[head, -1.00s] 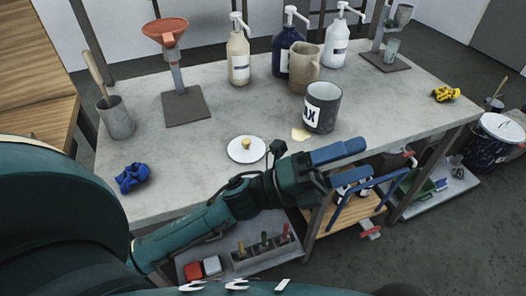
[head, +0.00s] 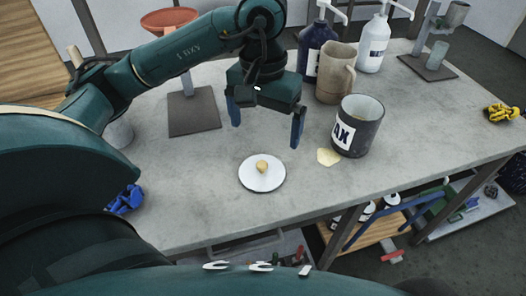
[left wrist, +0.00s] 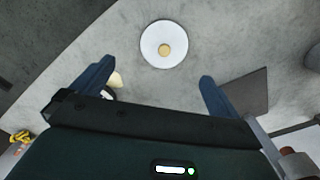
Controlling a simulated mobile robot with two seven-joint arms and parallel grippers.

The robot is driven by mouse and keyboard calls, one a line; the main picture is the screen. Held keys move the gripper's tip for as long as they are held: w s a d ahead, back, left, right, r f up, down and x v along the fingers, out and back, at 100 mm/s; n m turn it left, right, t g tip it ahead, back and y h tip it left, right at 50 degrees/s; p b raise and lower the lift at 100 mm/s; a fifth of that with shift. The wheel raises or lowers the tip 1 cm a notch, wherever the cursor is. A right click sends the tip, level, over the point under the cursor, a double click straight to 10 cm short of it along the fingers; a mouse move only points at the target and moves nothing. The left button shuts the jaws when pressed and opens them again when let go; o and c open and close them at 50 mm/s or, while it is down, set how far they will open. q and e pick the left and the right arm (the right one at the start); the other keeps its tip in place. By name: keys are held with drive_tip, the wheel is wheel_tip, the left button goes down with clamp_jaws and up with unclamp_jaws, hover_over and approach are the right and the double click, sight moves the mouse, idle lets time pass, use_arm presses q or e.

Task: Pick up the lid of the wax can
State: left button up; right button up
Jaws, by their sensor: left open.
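The lid (head: 262,179) is a flat white disc with a round tan knob, lying on the grey table. The wax can (head: 358,127) is a dark open can with a white "AX" label, standing upright to the right of the lid. My left gripper (head: 266,136) is open and empty, fingers pointing down, above the table and behind the lid in the head view. In the left wrist view the lid (left wrist: 164,44) lies beyond the open fingertips (left wrist: 157,72), and the can is mostly hidden behind a finger. My right gripper is not in view.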

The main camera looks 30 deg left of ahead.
use_arm(q)
hover_over(262, 163)
wheel_tip(262, 163, down, 7)
drive_tip(key=shift+s+d+f, duration=0.1)
drive_tip(key=shift+s, duration=0.05)
drive_tip(key=shift+f+p, duration=0.55)
drive_tip(key=shift+f, duration=2.3)
drive_tip(key=shift+c, duration=0.4)
drive_tip(key=c, duration=0.5)
drive_tip(key=shift+r, duration=0.1)
drive_tip(key=shift+c, duration=0.2)
